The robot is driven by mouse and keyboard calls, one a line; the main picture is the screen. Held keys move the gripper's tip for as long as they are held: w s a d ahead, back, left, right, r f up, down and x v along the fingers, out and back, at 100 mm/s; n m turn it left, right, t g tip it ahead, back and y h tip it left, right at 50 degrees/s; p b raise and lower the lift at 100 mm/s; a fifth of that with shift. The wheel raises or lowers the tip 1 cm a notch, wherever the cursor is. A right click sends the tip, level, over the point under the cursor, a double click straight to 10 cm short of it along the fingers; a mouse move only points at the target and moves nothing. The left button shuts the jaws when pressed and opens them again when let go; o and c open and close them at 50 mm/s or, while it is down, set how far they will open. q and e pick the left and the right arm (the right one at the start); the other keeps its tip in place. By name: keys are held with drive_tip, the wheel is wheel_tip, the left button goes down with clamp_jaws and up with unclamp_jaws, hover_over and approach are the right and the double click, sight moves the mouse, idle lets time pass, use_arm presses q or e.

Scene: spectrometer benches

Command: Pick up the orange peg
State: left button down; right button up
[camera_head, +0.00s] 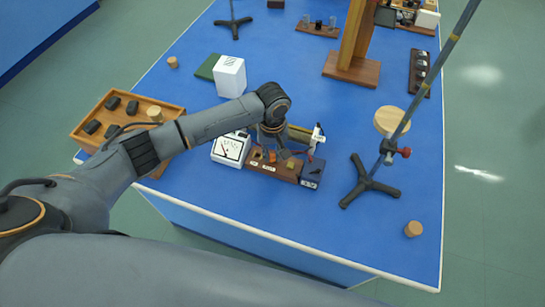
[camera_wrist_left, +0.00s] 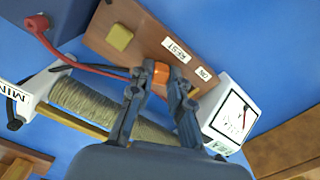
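The orange peg (camera_wrist_left: 161,73) stands on a brown wooden board (camera_wrist_left: 147,38) marked REST and ON. My left gripper (camera_wrist_left: 163,76) points down at it, open, with its fingertips close around or just above the peg. One finger hides part of the peg, and I cannot tell whether either finger touches it. In the head view my left gripper (camera_head: 271,146) is over the board (camera_head: 263,168), and the orange peg (camera_head: 272,157) shows just below it. A yellow peg (camera_wrist_left: 120,37) stands farther along the board. My right gripper is not in view.
A white meter (camera_head: 230,149) stands left of the board, and a dark blue box (camera_head: 312,173) adjoins its right end. A coil (camera_wrist_left: 105,108) lies close behind. A stand with a tripod base (camera_head: 369,186) is to the right. A wooden tray (camera_head: 91,108) is at the left edge.

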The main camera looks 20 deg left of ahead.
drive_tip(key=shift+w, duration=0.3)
use_arm(q)
drive_tip(key=shift+r, duration=0.1)
